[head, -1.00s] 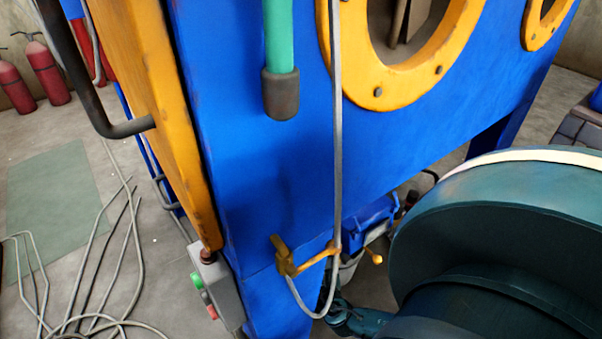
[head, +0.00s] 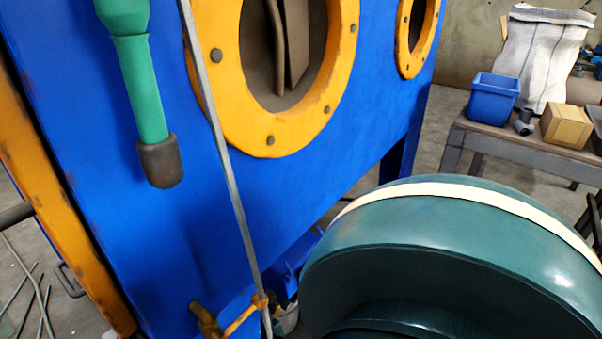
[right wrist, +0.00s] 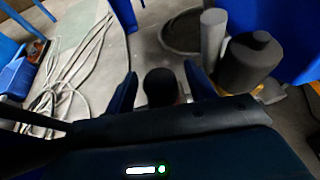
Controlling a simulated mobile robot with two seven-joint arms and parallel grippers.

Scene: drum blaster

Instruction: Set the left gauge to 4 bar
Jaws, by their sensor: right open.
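No gauge shows in the head or right wrist view. The tall blue cabinet (head: 205,230) fills much of the head view, with a brass valve-like fitting (head: 232,319) near its foot, cut by the lower edge. My right gripper (right wrist: 160,75) shows in the right wrist view, its two dark blue fingers apart. A dark, rounded knob-like part (right wrist: 162,84) appears between the fingers; I cannot tell whether they touch it. My left gripper is out of view.
A yellow-rimmed window (head: 272,142) is above. A workbench (head: 500,143) with a blue bin (head: 494,97) stands back right. Loose cables (right wrist: 75,75) lie on the floor.

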